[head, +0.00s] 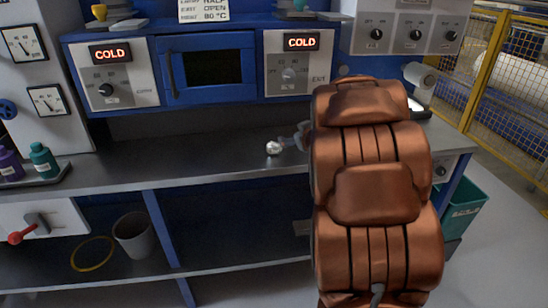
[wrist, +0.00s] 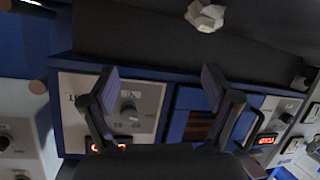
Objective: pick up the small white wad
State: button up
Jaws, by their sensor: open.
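The small white wad (head: 273,147) lies on the dark counter (head: 215,160), just left of my arm in the head view. It looks crumpled, and it also shows at the top of the wrist view (wrist: 206,15). My gripper (wrist: 160,84) is open and empty, its two fingers spread apart. The wad lies beyond the fingertips, toward the right finger in the wrist view, and not between them. In the head view my gripper (head: 300,135) is mostly hidden behind my copper-coloured arm; a small grey part shows close to the wad's right.
Behind the counter stand a blue oven door (head: 206,68) and panels with red COLD displays (head: 110,53). Bottles (head: 42,160) stand on a tray at the left. A paper roll (head: 420,75) is right of my arm. The counter left of the wad is clear.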

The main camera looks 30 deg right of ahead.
aim_at(280, 151)
jog(key=f+y+b, duration=0.1)
jog(key=f, duration=0.1)
jog(key=f+n+t+y+b, duration=0.1)
jog(key=f+y, duration=0.1)
jog(key=f+t+y+b, duration=0.1)
jog(key=f, duration=0.1)
jog(key=shift+w+a+n+y, duration=0.3)
jog(key=shift+n+y, duration=0.1)
jog(key=shift+s+a+f+t+y+b, duration=0.3)
jog(key=shift+a+t+y, duration=0.1)
jog(key=shift+y, duration=0.2)
jog(key=shift+w+a, duration=0.1)
jog(key=shift+w, duration=0.05)
jog(key=shift+x, duration=1.3)
jog(key=x, duration=0.4)
jog(key=shift+a+f+b, duration=0.2)
jog(key=shift+f+b, duration=0.05)
jog(key=shift+b, duration=0.15)
jog(key=shift+w, duration=0.4)
jog(key=c, duration=0.9)
